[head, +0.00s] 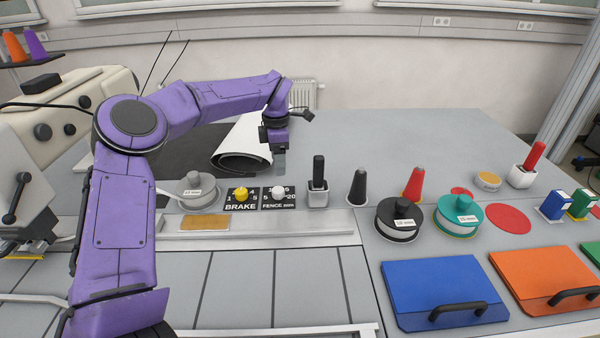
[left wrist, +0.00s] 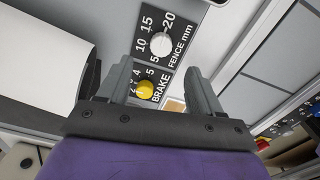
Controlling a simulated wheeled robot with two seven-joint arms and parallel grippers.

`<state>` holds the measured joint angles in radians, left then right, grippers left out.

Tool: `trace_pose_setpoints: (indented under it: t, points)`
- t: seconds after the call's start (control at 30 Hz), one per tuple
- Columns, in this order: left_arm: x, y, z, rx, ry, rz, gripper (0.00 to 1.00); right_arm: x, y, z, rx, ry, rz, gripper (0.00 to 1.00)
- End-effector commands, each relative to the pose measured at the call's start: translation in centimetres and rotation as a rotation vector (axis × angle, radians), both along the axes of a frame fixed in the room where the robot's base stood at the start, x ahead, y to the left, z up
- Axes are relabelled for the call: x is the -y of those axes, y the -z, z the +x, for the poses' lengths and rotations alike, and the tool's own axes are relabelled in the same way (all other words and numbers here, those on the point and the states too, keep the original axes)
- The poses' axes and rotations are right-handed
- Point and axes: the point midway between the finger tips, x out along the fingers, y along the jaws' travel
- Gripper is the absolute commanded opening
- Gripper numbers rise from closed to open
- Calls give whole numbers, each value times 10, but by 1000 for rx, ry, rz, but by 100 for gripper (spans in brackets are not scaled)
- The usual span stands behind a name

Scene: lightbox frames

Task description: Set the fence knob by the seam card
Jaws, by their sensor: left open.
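The white fence knob (head: 278,193) sits on a black plate marked FENCE mm, beside the yellow brake knob (head: 241,194). In the left wrist view the fence knob (left wrist: 161,46) has the numbers 5, 10, 15 and 20 around it; I cannot tell its setting. The brake knob (left wrist: 145,90) shows between my fingers there. My left gripper (head: 279,163) is open and empty, above and behind the fence plate, apart from both knobs. A tan card (head: 205,223) lies on the metal strip; no writing on it is readable. My right gripper is not in view.
A dark roll with a white sheet (head: 240,145) lies behind the knobs. A grey spool (head: 198,190) stands left, a black-handled block (head: 318,182) and a black cone (head: 358,187) right. Labelled spools and blue (head: 440,285) and orange folders fill the right side.

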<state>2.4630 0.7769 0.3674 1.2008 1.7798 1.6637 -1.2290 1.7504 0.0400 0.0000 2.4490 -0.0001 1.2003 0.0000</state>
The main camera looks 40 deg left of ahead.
Motion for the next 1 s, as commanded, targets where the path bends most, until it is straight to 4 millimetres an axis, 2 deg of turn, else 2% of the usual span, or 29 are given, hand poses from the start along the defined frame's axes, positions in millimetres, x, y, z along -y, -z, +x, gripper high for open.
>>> trace_pose_setpoints:
  t: [0.17,0.37,0.5,0.63,0.77,0.97,1.0]
  points:
    - [-3,3,-13,10,-3,-2,65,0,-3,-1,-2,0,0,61]
    - [-2,41,-22,18,-3,-7,65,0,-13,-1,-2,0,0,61]
    - [-4,74,-13,7,-4,-2,65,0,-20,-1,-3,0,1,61]
    - [-4,95,-3,3,-3,0,65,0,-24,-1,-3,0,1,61]
    - [-3,105,0,1,-2,2,65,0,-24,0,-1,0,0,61]
    - [-3,106,0,0,-3,0,65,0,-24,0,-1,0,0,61]
    - [-3,106,0,0,-2,0,55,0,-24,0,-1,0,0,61]
